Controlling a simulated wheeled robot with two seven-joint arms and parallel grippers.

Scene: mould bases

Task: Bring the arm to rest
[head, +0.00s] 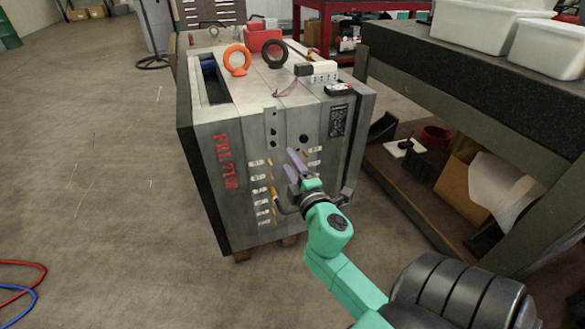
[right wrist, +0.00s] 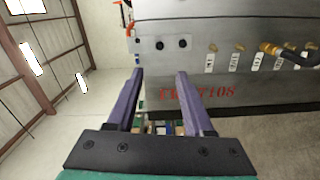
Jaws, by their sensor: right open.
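My right gripper (head: 294,164) has purple fingers and a green arm that comes in from the lower right of the head view. It is in front of the labelled face of a grey mould base (head: 240,140). In the right wrist view its two fingers (right wrist: 160,95) are apart with nothing between them, and the mould base (right wrist: 235,60) fills the upper right. The gap between the fingers and the face is hard to judge. My left gripper is not in the head view.
An orange ring (head: 237,58) and a black ring (head: 275,52) stand on top of the mould base. A dark workbench (head: 470,70) with white bins (head: 485,22) is close on the right. Red and blue hoses (head: 28,290) lie at lower left. The floor (head: 90,170) on the left is clear.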

